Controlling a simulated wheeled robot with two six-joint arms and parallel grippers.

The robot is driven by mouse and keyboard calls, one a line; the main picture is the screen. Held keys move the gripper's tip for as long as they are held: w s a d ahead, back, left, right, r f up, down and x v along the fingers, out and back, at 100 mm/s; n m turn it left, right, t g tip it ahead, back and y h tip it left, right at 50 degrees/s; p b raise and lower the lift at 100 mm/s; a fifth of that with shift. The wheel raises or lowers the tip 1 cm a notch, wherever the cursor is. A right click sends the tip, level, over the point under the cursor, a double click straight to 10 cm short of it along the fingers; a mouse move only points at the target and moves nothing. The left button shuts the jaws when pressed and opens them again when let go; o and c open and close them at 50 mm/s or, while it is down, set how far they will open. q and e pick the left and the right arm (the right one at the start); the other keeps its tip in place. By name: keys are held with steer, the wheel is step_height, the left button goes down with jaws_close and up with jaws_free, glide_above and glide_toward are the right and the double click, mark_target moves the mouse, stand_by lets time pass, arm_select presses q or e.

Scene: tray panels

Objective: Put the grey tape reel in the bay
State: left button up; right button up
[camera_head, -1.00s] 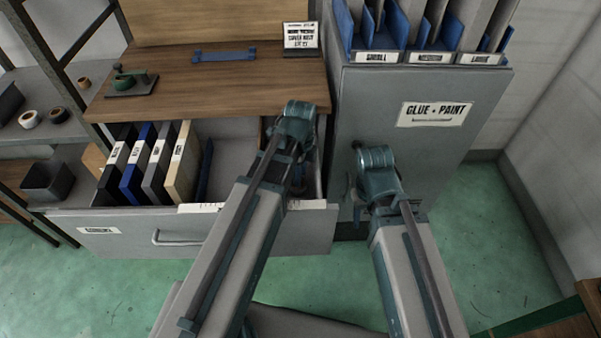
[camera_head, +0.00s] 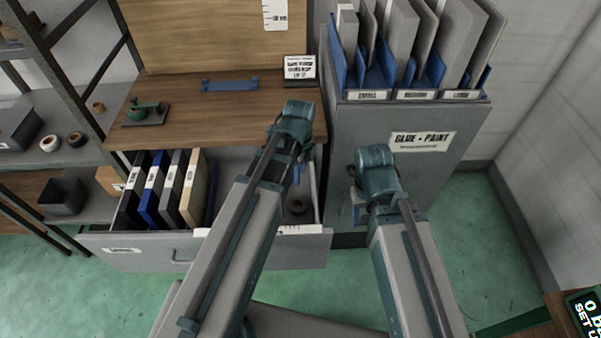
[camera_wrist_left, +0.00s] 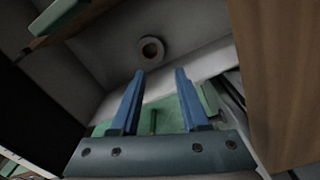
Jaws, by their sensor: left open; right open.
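A grey tape reel with a brown core (camera_wrist_left: 151,50) lies flat on the grey floor of the open drawer in the left wrist view. In the head view my left arm hides part of the bay. My right gripper (camera_head: 360,212) is open in front of the grey cabinet, its fingers partly hidden by my wrist.
Several upright panels (camera_head: 165,185) fill the drawer's left part. A wooden worktop (camera_head: 220,110) overhangs the drawer and carries a green tool (camera_head: 148,112). A grey cabinet (camera_head: 400,175) stands to the right. Other reels (camera_head: 49,143) sit on the left shelf.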

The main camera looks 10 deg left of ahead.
arm_select(q)
steer(key=s+d+n, duration=0.2)
steer(key=s+n, duration=0.1)
steer(key=n, duration=0.1)
steer(key=s+d+n, duration=0.3)
steer(key=n, duration=0.2)
steer(key=s+d+n+y, duration=0.1)
steer(key=s+d+n, duration=0.1)
steer(key=s+n, duration=0.1)
steer(key=shift+s+d+n, duration=0.3)
steer(key=shift+s+n, duration=0.1)
steer(key=shift+n, duration=0.5)
steer(key=shift+s+d+n, duration=0.25)
steer(key=shift+s+n, duration=0.15)
steer(key=shift+n, duration=0.4)
step_height(320, 180, up, 6)
steer(key=p, duration=0.6)
